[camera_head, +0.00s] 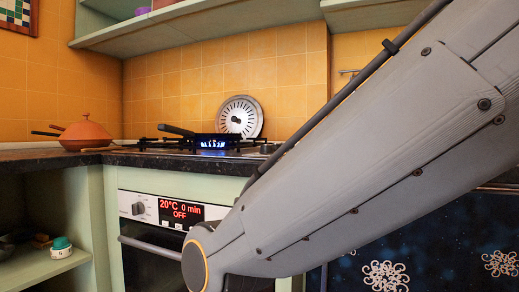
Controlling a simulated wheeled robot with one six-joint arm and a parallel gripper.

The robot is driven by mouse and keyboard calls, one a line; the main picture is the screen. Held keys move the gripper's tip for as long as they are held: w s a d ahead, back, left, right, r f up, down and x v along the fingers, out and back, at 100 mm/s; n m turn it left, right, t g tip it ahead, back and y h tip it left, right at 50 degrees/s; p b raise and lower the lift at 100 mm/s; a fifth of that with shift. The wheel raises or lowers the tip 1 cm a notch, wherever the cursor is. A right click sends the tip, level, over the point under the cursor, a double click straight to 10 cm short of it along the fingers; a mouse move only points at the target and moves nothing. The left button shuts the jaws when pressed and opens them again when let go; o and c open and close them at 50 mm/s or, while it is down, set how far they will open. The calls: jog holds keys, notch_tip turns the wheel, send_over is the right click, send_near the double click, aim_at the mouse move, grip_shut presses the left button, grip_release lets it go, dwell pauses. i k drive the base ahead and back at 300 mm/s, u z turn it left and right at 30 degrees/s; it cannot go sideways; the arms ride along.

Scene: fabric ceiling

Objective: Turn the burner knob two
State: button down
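A gas cooktop (165,150) is set in the dark counter, with black pan supports. A blue flame (212,143) shows at one burner, under or beside a dark pan (205,139). A small dark knob-like shape (267,148) stands at the cooktop's right side, close to my arm's edge; I cannot tell whether it is burner knob two. My grey arm covers the right part of the view and hides whatever lies behind it. My gripper is not in view.
Below the cooktop is an oven (150,240) with a grey knob (138,209), a handle and a red display reading OFF. An orange lidded pot (85,135) stands on the left counter. A round metal disc (241,117) leans on the tiles. Open shelves are at lower left.

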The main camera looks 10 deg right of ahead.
aim_at(276, 147)
jog(key=z, duration=0.5)
jog(key=k, duration=1.1)
jog(key=u, duration=0.2)
jog(key=i, duration=0.7)
jog(key=u, duration=0.2)
